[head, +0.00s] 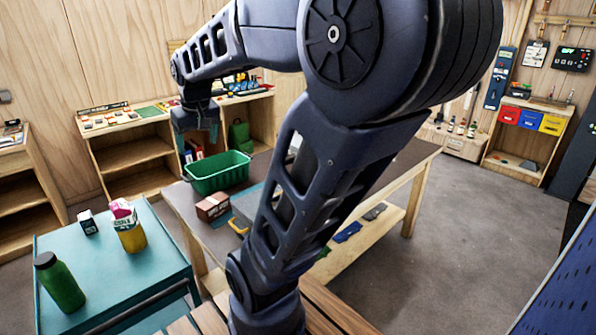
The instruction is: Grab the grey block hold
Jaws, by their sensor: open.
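My gripper (197,135) hangs at the end of my arm in the upper left of the head view, pointing down. It appears above and behind the green crate (219,186) in the picture, and I see nothing between its fingers. I cannot single out the grey block hold with certainty. A grey, flat-topped object (247,204) lies on the middle table, partly hidden behind my arm. A small dark grey piece (375,212) lies on that table's lower shelf. My arm hides much of the table top.
A brown box (212,207) stands on the table near the crate. Shelves line the walls. The floor at right (480,235) is clear.

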